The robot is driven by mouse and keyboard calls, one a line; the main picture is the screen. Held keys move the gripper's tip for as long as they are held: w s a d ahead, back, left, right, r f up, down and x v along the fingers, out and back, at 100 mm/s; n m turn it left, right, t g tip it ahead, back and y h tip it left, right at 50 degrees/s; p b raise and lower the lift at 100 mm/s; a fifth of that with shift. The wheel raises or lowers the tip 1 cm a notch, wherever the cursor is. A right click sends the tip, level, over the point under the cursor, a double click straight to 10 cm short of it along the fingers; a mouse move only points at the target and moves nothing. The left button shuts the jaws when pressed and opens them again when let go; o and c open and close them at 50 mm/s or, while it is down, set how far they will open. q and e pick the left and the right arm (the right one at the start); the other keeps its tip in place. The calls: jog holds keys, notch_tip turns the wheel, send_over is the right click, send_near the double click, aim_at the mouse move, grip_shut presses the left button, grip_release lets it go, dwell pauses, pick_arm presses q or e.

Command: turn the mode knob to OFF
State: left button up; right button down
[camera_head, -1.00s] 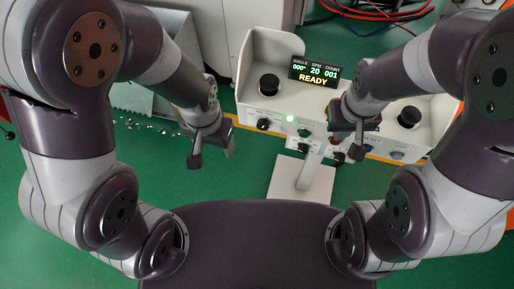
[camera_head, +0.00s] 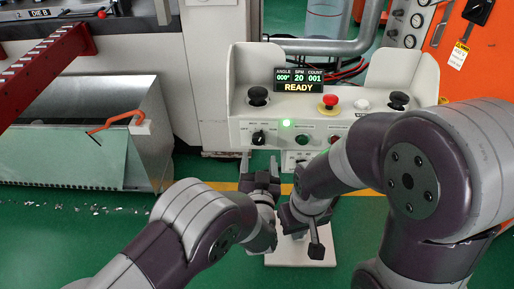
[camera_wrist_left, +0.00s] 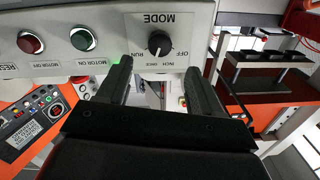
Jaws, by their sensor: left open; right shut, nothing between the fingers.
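The mode knob (camera_head: 258,138) is a black knob at the left of the control panel's front face. In the left wrist view the mode knob (camera_wrist_left: 159,43) shows upside down, with OFF, RUN, INCH and ONCE labels around it; which label it points at is hard to tell. My left gripper (camera_head: 262,163) is open just below and in front of the knob. In the left wrist view the open left gripper (camera_wrist_left: 159,67) has its fingers on either side of the knob's line, apart from the knob. My right gripper (camera_head: 304,240) is shut and empty, lower and right, over the pedestal base.
The panel's display (camera_head: 299,80) reads READY. A red emergency button (camera_head: 328,101) and black palm buttons (camera_head: 258,96) sit on top. Green (camera_wrist_left: 83,39) and red (camera_wrist_left: 31,42) buttons are beside the knob.

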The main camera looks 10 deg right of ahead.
aim_at(259, 141)
pick_arm(q)
jog(key=b+x, duration=0.1)
jog(key=x, duration=0.6)
jog(key=shift+f, duration=0.15)
jog(key=shift+w+d, duration=0.15)
jog(key=shift+w, duration=0.15)
jog(key=c, duration=1.1)
jog(key=shift+o, duration=0.2)
